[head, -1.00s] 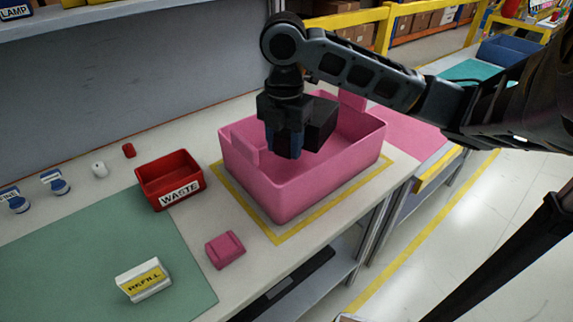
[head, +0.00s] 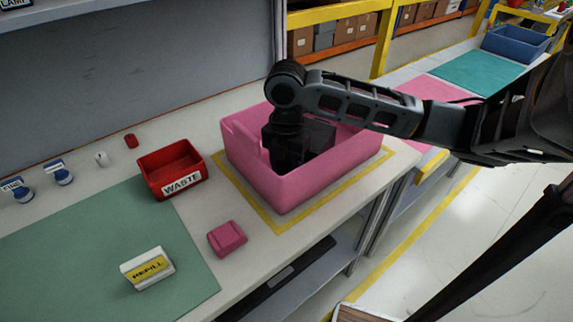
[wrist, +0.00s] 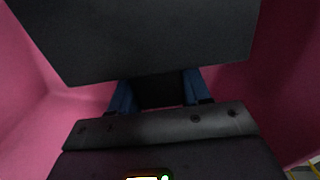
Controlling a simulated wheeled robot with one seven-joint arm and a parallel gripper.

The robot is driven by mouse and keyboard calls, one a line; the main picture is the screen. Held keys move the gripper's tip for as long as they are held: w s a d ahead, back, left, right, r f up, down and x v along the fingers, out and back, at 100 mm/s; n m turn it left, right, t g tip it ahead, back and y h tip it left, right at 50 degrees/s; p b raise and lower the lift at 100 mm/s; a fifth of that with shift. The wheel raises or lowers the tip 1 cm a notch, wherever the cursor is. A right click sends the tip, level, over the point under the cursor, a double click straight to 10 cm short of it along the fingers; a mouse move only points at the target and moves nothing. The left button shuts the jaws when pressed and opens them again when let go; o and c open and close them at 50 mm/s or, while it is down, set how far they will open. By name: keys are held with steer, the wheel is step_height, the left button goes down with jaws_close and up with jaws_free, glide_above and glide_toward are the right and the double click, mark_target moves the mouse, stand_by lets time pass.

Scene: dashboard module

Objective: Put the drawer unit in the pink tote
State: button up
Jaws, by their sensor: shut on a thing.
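The drawer unit is a dark, boxy block (head: 319,136) inside the pink tote (head: 335,172), at the right side of my gripper. In the wrist view the drawer unit (wrist: 140,38) fills the upper middle as a plain dark face. My gripper (head: 287,160) is lowered into the tote and shut on the drawer unit. Its blue fingers show at the block's lower edge in the wrist view (wrist: 158,92), with pink tote walls on both sides. The underside of the block and the tote's floor beneath it are hidden, so I cannot tell whether they touch.
The tote stands inside a yellow outline (head: 281,228) on the bench. A red WASTE bin (head: 170,170) stands to its left, and a small pink block (head: 227,238) lies in front. A REFILL box (head: 147,268) sits on the green mat (head: 75,255).

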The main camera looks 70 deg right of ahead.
steer(key=shift+f, duration=0.1)
steer(key=o, duration=1.3)
steer(key=shift+o, duration=0.2)
step_height(320, 180, up, 12)
steer(key=shift+r, duration=0.15)
